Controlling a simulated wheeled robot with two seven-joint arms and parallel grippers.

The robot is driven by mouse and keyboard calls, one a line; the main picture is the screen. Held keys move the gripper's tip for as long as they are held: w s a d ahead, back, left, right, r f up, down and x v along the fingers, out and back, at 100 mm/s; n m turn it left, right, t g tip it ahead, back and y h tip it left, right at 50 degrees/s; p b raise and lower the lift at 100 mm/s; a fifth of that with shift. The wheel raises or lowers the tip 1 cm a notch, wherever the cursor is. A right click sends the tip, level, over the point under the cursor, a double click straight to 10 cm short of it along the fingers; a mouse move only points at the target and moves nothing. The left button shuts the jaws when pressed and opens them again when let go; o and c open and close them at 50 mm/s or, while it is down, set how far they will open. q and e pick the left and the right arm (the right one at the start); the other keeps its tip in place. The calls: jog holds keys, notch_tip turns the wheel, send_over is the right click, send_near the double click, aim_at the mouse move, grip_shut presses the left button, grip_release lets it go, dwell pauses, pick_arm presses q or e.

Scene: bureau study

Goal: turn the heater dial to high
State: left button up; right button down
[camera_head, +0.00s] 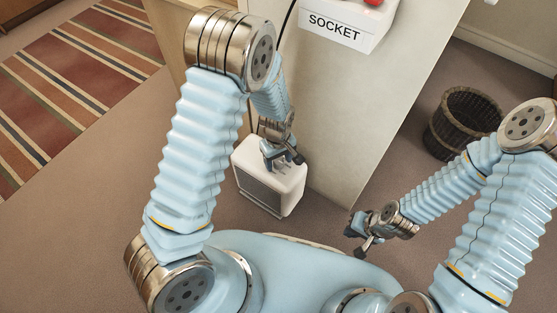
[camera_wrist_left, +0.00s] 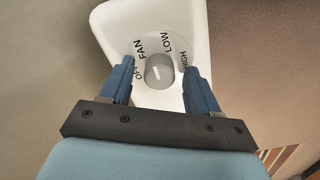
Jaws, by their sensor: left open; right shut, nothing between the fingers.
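The heater (camera_head: 262,192) is a white box with a dark front grille, standing on the floor below my left arm. In the left wrist view its white top (camera_wrist_left: 130,17) carries a grey round dial (camera_wrist_left: 158,71) with a short white mark. OFF, FAN, LOW and HIGH are printed around it. The mark points up and slightly left, nearest FAN, away from HIGH. My left gripper (camera_head: 281,161) is over the heater top, its open fingers on either side of the dial; contact cannot be told. My right gripper (camera_head: 358,242) is shut and empty, right of the heater.
A pale panel (camera_head: 345,110) with a box labelled SOCKET (camera_head: 335,28) stands behind the heater. A dark wicker basket (camera_head: 465,122) is on the floor at the right. A striped rug (camera_head: 75,75) lies at the left. The carpet between rug and heater is clear.

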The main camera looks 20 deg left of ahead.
pick_arm(q)
jog(key=shift+f, duration=0.1)
jog(key=c, duration=1)
jog(key=shift+c, duration=0.2)
